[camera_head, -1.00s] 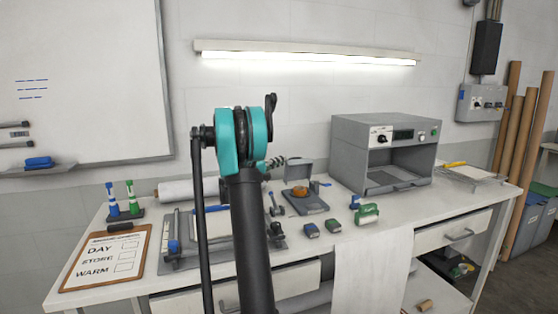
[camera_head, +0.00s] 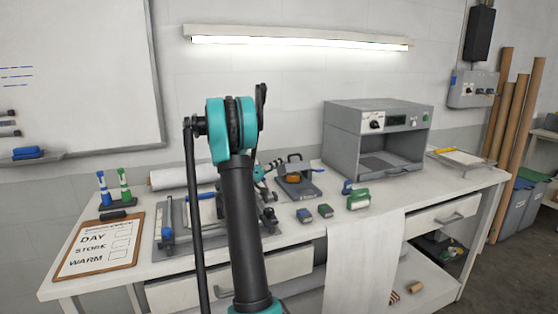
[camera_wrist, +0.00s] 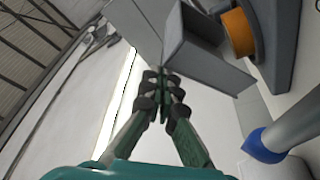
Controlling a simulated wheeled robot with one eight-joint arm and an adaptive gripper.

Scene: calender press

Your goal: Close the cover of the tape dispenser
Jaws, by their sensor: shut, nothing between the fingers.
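The tape dispenser (camera_head: 299,189) stands on the bench with an orange tape roll (camera_head: 292,179) in it. Its grey cover (camera_head: 294,168) stands raised at the back, off the roll. In the wrist view the cover (camera_wrist: 192,52) is a grey box shape close by, and the orange roll (camera_wrist: 238,32) sits beyond it. My gripper (camera_head: 277,163) is just left of the cover in the head view. In the wrist view its fingers (camera_wrist: 161,78) are together with nothing between them, beside the cover; whether they touch it I cannot tell.
A grey oven-like box (camera_head: 379,137) stands right of the dispenser. Blue and green small blocks (camera_head: 325,211) and a green-and-white item (camera_head: 358,200) lie in front. A clipboard (camera_head: 101,247) lies at left. A blue-ended grey rod (camera_wrist: 265,145) is near in the wrist view.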

